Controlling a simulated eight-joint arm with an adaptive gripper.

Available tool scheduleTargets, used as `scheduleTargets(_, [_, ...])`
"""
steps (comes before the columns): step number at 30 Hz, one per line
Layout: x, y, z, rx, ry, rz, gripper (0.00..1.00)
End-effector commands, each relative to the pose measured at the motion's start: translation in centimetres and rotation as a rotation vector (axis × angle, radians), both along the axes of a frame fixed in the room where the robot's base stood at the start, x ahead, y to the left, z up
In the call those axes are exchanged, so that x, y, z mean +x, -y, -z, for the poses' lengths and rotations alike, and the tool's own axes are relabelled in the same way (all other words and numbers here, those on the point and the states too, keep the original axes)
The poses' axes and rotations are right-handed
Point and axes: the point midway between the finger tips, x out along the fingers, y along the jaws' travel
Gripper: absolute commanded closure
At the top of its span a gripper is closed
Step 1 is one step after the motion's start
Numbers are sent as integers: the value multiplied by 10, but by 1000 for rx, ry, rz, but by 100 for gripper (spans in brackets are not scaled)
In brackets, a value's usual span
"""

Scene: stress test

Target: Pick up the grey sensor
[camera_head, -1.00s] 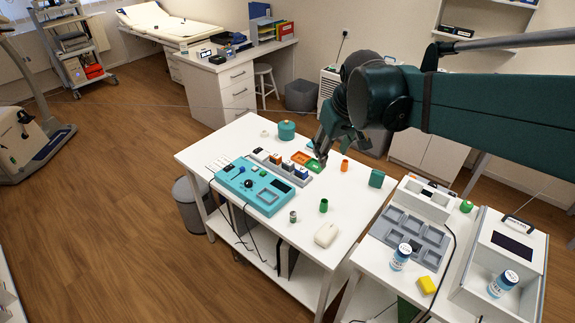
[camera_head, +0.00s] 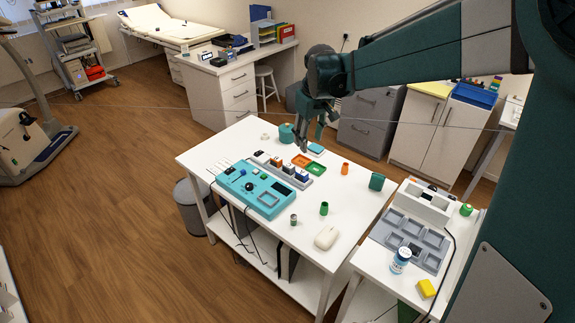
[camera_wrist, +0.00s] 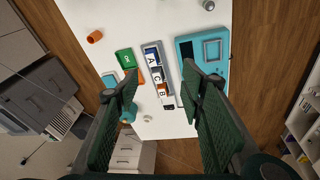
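No thing in view is clearly marked as the grey sensor. A small grey cylinder (camera_head: 293,219) stands upright near the front edge of the white table (camera_head: 262,232); it may also show at the top of the wrist view (camera_wrist: 208,5). A grey rack (camera_head: 316,182) holds a row of small blocks; the wrist view shows this rack (camera_wrist: 150,48) with letters A, C and B on the blocks. My gripper (camera_head: 311,143) is above the back part of the table, pointing down. Its fingers are wide apart in the wrist view (camera_wrist: 160,76), with nothing between them.
A teal panel (camera_head: 238,184) lies left of the rack. Orange (camera_head: 301,160) and green (camera_head: 316,169) trays lie behind it. A grey compartment tray (camera_head: 410,240) is on the right.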

Motion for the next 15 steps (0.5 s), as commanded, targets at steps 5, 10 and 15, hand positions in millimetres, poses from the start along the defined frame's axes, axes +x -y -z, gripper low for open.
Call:
scheduleTargets(5, [30, -9, 20, -9, -30, -38, 61])
scheduleTargets(10, [55, -17, 41, -17, -59, -76, 61])
scheduleTargets(15, [79, -25, 64, -24, -87, -113, 61])
